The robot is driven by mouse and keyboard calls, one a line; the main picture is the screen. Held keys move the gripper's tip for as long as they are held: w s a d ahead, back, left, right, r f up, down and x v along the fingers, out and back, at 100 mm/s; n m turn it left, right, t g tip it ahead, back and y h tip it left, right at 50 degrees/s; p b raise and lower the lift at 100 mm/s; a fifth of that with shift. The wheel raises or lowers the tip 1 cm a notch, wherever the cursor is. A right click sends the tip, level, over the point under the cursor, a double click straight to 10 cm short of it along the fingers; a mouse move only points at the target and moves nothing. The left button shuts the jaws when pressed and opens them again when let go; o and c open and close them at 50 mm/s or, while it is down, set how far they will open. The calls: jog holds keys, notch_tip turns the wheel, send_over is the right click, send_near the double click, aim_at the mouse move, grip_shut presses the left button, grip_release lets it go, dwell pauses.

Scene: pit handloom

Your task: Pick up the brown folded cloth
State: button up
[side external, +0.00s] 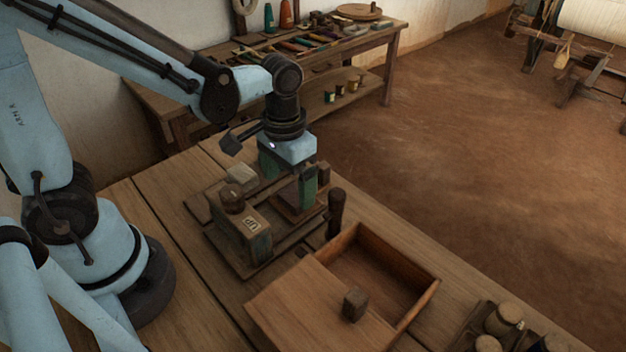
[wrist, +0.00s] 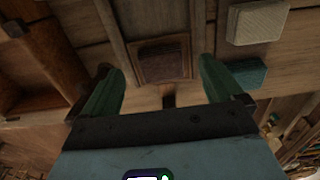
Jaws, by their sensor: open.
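A dark brown folded cloth (wrist: 164,60) lies on a small wooden plate (wrist: 145,46) in the wrist view, flat and roughly square. My gripper (wrist: 156,68) is open, its two green fingers apart, with the cloth appearing between and beyond the fingertips. In the side view my gripper (side external: 289,186) points down over the wooden stand, and the cloth is mostly hidden there by the fingers. I cannot tell how far the fingertips are above the cloth. Nothing is held.
A pale block (wrist: 258,21) and a green block (wrist: 246,73) lie to the right in the wrist view. In the side view, a box labelled UP (side external: 256,245), a dark upright peg (side external: 336,212) and a partly open wooden box (side external: 410,301) stand close by.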

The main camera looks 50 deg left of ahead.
aim_at(289, 199)
jog(key=shift+f, duration=1.65)
jog(key=shift+c, duration=0.4)
jog(key=c, duration=1.1)
jog(key=shift+c, duration=0.2)
jog(key=shift+r, duration=0.2)
